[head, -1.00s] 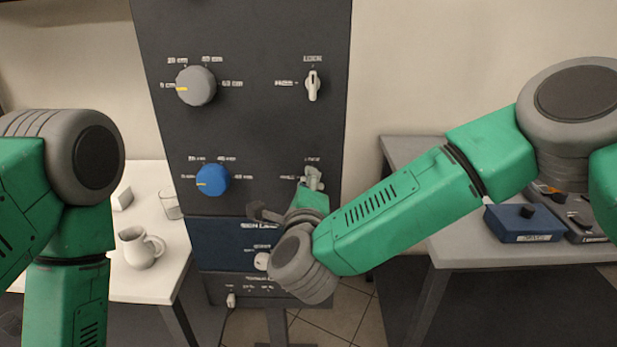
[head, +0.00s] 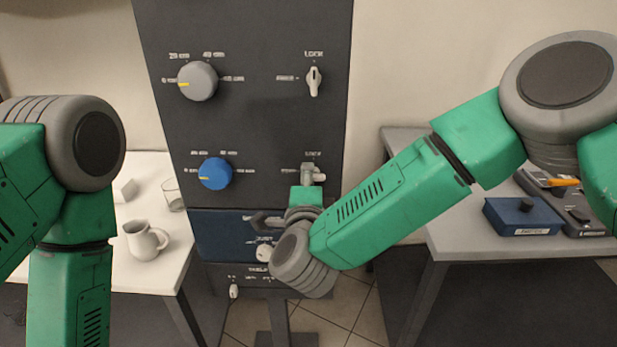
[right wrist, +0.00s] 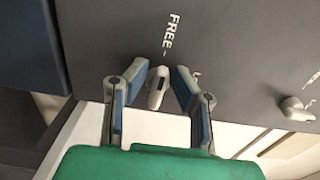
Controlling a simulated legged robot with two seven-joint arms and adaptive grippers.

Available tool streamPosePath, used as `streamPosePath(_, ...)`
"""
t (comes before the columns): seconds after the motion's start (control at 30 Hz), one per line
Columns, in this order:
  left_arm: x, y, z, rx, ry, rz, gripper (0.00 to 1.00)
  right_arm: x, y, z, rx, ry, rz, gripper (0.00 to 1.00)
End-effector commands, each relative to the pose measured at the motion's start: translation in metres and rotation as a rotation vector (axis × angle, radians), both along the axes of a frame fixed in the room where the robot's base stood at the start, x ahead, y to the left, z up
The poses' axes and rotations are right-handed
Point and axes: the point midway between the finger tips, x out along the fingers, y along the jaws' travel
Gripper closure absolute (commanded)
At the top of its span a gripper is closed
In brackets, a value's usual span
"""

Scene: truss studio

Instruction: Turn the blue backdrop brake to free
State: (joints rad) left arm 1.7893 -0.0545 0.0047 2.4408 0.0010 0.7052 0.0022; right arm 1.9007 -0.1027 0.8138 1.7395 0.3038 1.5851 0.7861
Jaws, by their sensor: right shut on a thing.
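The blue backdrop's brake is a small white lever (right wrist: 157,88) on the dark panel, right of the blue dial (head: 215,173). In the right wrist view its long side lies toward the FREE lettering, with its dark-marked end on that side. The other label is partly covered by a finger. My right gripper (right wrist: 160,84) has its two blue-padded fingers on either side of the lever and is shut on it. In the head view the right gripper (head: 312,174) hides most of the lever. My left gripper is out of view.
A grey dial (head: 198,81) and another white lever (head: 314,81), upright toward LOCK, sit higher on the panel. A white table (head: 150,283) with a mug (head: 145,241) stands left. A grey table (head: 480,246) with a blue box (head: 522,215) stands right.

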Motion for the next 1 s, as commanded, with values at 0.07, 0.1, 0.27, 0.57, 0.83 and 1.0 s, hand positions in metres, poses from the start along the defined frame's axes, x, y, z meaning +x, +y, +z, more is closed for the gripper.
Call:
streamPosePath(0.07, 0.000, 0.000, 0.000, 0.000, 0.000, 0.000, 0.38, -0.004, 0.003, -0.008, -0.003, 0.018, 0.012, 1.00)
streamPosePath(0.1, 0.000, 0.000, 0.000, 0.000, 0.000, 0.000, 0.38, -0.004, 0.004, -0.008, -0.003, 0.018, 0.012, 1.00)
streamPosePath(0.27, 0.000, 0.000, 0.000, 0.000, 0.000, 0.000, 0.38, -0.004, 0.003, -0.008, -0.003, 0.018, 0.012, 0.69)
streamPosePath(0.57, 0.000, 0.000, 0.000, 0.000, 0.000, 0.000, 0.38, -0.002, 0.001, -0.004, -0.001, 0.008, 0.005, 0.69)
streamPosePath(0.83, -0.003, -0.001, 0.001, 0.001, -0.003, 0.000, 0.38, -0.027, 0.001, -0.003, -0.001, 0.008, 0.008, 0.69)
streamPosePath(1.0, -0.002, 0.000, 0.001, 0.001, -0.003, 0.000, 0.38, -0.064, 0.003, -0.004, -0.003, 0.011, 0.009, 0.69)
